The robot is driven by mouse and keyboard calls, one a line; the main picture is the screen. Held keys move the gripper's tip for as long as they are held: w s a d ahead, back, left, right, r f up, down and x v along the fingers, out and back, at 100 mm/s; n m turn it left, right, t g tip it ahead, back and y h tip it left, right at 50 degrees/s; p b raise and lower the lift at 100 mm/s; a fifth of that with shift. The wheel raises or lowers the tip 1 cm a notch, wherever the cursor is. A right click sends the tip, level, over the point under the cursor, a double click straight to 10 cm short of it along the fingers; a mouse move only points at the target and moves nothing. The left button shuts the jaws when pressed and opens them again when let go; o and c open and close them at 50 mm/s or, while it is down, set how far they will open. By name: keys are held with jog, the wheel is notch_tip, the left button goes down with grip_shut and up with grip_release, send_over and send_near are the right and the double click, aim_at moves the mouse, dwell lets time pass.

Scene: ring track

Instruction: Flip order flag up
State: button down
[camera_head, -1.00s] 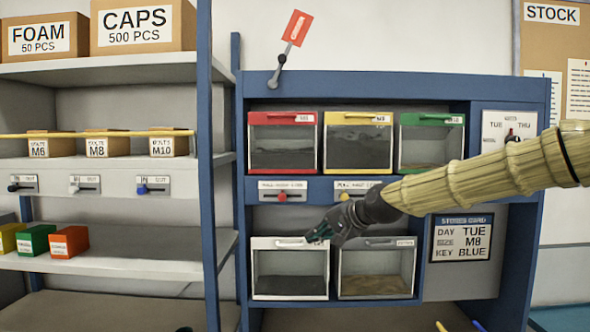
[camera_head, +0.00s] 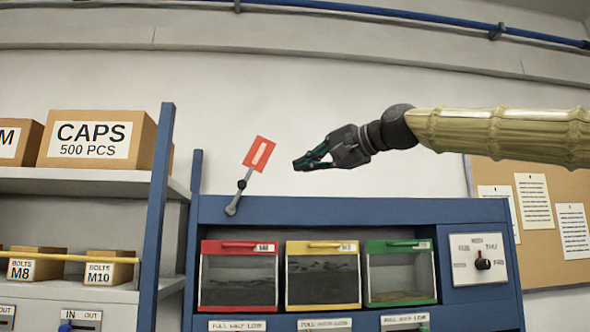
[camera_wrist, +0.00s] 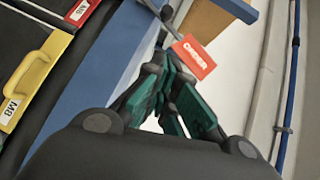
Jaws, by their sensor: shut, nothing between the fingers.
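The order flag (camera_head: 259,154) is a red plate with a white label on a grey lever. The lever (camera_head: 238,196) is pivoted at the top left corner of the blue cabinet and leans up and to the right. My gripper (camera_head: 298,165) is shut and empty, a little to the right of the flag in the head view, pointing left. In the wrist view the red flag (camera_wrist: 193,57) shows the word ORDER just beyond my fingertips (camera_wrist: 160,62). I cannot tell whether they touch.
The blue cabinet (camera_head: 360,210) holds red, yellow and green framed bins below the flag. A blue shelf post (camera_head: 157,215) and a CAPS box (camera_head: 98,140) stand to the left. The wall above the cabinet is clear. A corkboard (camera_head: 500,175) hangs at right.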

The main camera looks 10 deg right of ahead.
aim_at(241, 187)
jog(key=s+a+p+x, duration=0.1)
jog(key=p+x, duration=0.5)
jog(key=x, duration=0.6)
jog(key=shift+s+a+f+p, duration=0.35)
jog(key=shift+a+f, duration=0.05)
jog(key=shift+a, duration=0.05)
